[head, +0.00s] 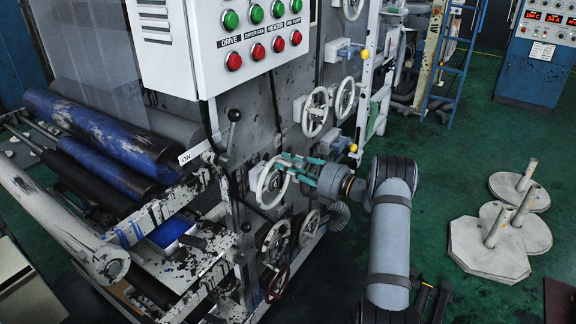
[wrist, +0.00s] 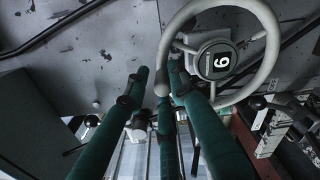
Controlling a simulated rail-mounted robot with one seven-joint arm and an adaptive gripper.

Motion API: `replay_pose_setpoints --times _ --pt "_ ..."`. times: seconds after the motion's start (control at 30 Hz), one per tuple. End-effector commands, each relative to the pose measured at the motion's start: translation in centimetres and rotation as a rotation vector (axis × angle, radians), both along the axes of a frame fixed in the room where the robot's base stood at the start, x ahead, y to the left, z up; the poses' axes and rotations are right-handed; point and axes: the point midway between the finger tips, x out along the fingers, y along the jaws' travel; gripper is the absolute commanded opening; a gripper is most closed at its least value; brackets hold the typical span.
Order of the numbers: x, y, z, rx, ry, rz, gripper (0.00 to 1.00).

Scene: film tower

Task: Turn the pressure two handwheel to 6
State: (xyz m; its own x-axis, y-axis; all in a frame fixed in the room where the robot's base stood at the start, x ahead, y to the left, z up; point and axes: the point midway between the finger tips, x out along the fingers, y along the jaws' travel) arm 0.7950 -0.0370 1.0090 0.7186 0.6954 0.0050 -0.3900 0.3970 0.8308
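A pale handwheel (head: 260,186) sits on the machine's front, left of my gripper (head: 291,168) in the head view. In the wrist view the handwheel (wrist: 272,62) fills the upper right. Its dark hub plate (wrist: 218,60) carries one white digit that looks like a 9 or a turned 6; I cannot tell which. My gripper (wrist: 159,72) has dark green fingers reaching to the rim's left side. The rim passes between the fingertips, with a gap showing on the left. The fingers look open around the rim. The head view does not show the contact clearly.
More handwheels stand above (head: 315,111) and below (head: 274,243) this one. A black-knobbed lever (head: 233,116) rises to its left, under the white control box (head: 225,40). Blue rollers (head: 100,130) lie at the left. Weighted stands (head: 488,250) are on the green floor at right.

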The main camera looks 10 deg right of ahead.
Motion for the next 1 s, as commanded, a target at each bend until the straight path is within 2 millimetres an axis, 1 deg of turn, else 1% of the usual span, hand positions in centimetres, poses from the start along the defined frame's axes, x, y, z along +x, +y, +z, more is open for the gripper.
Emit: replay_pose_setpoints --times 0.03,0.13,0.17,0.4,0.53,0.67,0.8,1.0 --pt "0.0 0.0 -0.1 0.0 0.002 0.0 0.29" --pt "0.0 0.1 -0.1 -0.001 0.002 0.002 0.34" --pt "-0.1 0.1 -0.1 -0.001 0.002 0.002 0.35" --pt "-0.1 0.1 -0.2 -0.002 0.004 0.003 0.35" --pt "-0.7 -0.6 -0.2 -0.001 0.005 0.002 0.35" --pt "-2.2 -2.2 -0.2 -0.001 0.005 -0.001 0.35" --pt "-4.5 -4.4 -0.2 -0.001 0.005 -0.003 0.35" --pt "-7.2 -6.9 -0.2 -0.002 0.005 -0.001 0.35"
